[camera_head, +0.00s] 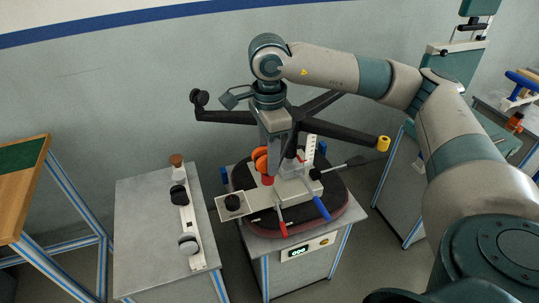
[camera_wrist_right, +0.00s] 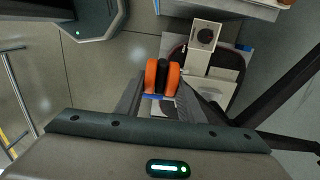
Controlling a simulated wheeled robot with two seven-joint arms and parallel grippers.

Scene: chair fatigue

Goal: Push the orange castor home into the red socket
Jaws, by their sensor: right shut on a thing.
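The orange castor (camera_head: 260,160) is held in my right gripper (camera_head: 271,158), above the chair seat at the middle of the head view. In the right wrist view the castor (camera_wrist_right: 151,78) shows two orange wheels with a black middle, between the shut fingers. A red part (camera_head: 267,180), which looks like the red socket, shows just below the castor in the head view. The gripper hides much of it, and I cannot tell whether castor and socket touch. The socket cannot be made out in the wrist view. My left gripper is not in view.
The upturned chair base (camera_head: 325,128) spreads dark legs around my gripper; one ends in a yellow socket (camera_head: 384,144), another in a black castor (camera_head: 198,97). A clamp fixture with red and blue (camera_head: 321,207) handles stands close by. A grey bench (camera_head: 147,235) holds a white castor rack (camera_head: 190,222).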

